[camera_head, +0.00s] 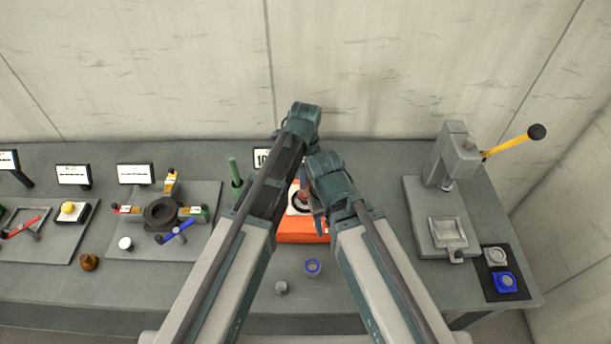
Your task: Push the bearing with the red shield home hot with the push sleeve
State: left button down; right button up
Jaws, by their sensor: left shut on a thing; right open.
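My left gripper (303,178) is over the orange heater box (302,238). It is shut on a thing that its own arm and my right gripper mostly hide. A small reddish part (304,194) shows just below it, above a dark ring (298,208) on the box's pale top. I cannot tell whether this is the red-shielded bearing or whether it touches the ring. My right gripper (317,217) is open beside the box's right side, close to the ring. A short sleeve with a blue rim (312,267) stands in front of the box. I cannot identify the push sleeve for sure.
A small grey cylinder (281,288) stands in front. A press (447,190) with a yellow lever is at right, beside a black mat (513,268) holding grey and blue pieces. A green rod (235,172) stands left of my arm. Fixtures and a brown knob (89,262) lie further left.

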pick_arm(q)
jog(key=shift+f+b, duration=1.1)
jog(key=shift+f, duration=0.05)
dwell(1.3)
dwell(0.5)
jog(key=shift+r+p, duration=5.55)
jog(key=shift+p, duration=0.05)
jog(key=shift+s, duration=0.15)
